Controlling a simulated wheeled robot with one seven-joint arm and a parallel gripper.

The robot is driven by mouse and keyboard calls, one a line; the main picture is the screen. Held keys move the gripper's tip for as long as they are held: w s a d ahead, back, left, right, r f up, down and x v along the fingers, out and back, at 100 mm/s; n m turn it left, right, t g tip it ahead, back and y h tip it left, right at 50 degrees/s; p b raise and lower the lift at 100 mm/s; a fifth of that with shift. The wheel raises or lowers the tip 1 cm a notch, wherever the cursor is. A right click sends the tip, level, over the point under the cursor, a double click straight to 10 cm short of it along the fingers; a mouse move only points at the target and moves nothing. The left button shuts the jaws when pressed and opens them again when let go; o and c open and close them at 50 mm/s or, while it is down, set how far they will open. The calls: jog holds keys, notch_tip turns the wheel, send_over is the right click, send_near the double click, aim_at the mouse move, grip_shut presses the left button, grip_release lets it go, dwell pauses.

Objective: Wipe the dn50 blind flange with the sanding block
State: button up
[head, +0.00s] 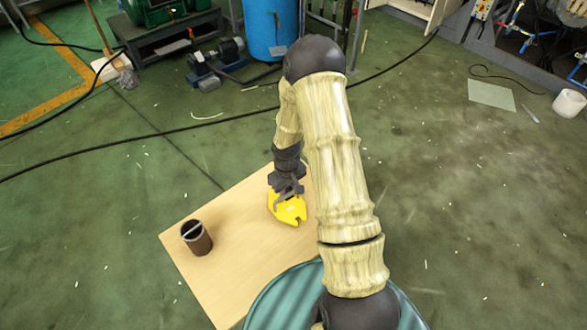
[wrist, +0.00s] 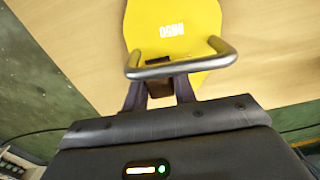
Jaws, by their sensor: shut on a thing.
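The DN50 blind flange (wrist: 178,20) is a flat yellow plate with white lettering and a bent metal bar handle on it. It lies on the wooden board, and the yellow plate also shows in the head view (head: 289,209), just below my gripper (head: 286,186). In the wrist view my gripper (wrist: 160,94) is shut on a small dark brown block (wrist: 159,89), which I take to be the sanding block. It sits close to the flange's near edge, beside the handle. Most of the block is hidden by the fingers and handle, so I cannot tell whether it touches the flange.
The wooden board (head: 215,275) is mostly bare. A dark brown cup (head: 198,243) with something pale across its mouth stands at its left. A blue-green round drum top (head: 275,305) is at the bottom. Black cables cross the green floor. A blue barrel (head: 270,30) stands behind.

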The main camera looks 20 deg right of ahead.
jog(key=shift+w+d, duration=0.2)
jog(key=shift+d, duration=0.6)
notch_tip(320, 180, up, 4)
jog(key=p, duration=0.2)
jog(key=shift+a+f+p, duration=0.1)
jog(key=shift+f+p, duration=0.15)
jog(key=shift+p, duration=0.05)
notch_tip(320, 180, up, 2)
jog(key=shift+w+r+p, duration=0.1)
jog(key=shift+p, duration=0.8)
notch_tip(320, 180, up, 2)
jog(key=shift+r+p, duration=0.2)
jog(key=shift+p, duration=0.8)
jog(key=shift+r+p, duration=0.15)
jog(key=shift+p, duration=1.3)
jog(key=shift+f, duration=0.2)
jog(key=shift+f, duration=0.2)
